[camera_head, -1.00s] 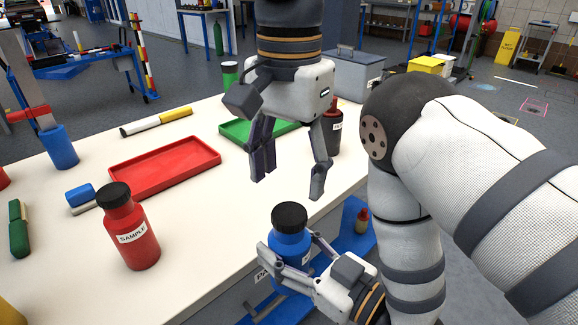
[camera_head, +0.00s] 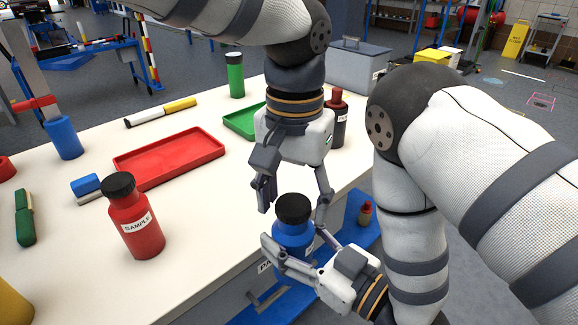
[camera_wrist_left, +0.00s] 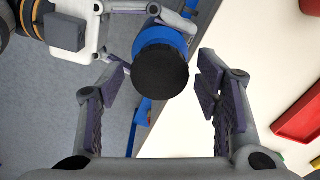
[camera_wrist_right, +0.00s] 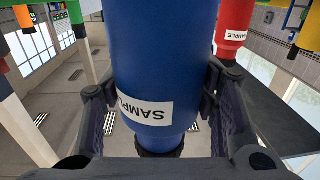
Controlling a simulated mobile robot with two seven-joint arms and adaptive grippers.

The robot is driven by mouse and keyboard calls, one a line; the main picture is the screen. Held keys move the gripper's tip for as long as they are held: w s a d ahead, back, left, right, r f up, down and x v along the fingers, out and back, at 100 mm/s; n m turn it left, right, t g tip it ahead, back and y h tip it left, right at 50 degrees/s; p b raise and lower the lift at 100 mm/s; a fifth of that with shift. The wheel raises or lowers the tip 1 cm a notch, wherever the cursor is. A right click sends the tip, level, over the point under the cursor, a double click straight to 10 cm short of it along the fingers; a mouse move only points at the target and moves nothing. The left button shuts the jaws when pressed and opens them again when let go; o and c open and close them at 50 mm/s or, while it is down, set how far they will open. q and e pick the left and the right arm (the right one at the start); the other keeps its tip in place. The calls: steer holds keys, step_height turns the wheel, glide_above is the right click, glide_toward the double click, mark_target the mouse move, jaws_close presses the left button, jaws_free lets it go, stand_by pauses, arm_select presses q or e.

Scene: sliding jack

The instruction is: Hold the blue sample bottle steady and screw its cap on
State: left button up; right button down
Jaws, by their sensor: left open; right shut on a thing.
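The blue sample bottle (camera_head: 291,238) is upright, with its black cap (camera_head: 293,208) on its top. My right gripper (camera_head: 290,258) is shut around the bottle's body and holds it by the table's front edge. In the right wrist view the blue bottle (camera_wrist_right: 158,60) fills the space between the fingers, its label upside down. My left gripper (camera_head: 293,203) is open, pointing down, with its fingers on either side of the cap. In the left wrist view the black cap (camera_wrist_left: 160,70) lies between and a little beyond the open fingers, touching neither. Whether the cap is seated cannot be told.
A red sample bottle (camera_head: 135,222) stands on the white table (camera_head: 205,235). A red tray (camera_head: 170,160), a green tray (camera_head: 240,122), a dark red-capped bottle (camera_head: 338,120) and a green bottle (camera_head: 236,78) stand further back. The table between red bottle and grippers is clear.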

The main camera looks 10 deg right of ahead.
arm_select(q)
steer(key=shift+f, duration=0.25)
steer(key=c, duration=1.2)
steer(key=shift+c, duration=0.2)
steer(key=o, duration=1.4)
steer(key=shift+r, duration=0.15)
step_height(320, 180, up, 12)
steer(key=shift+f, duration=0.1)
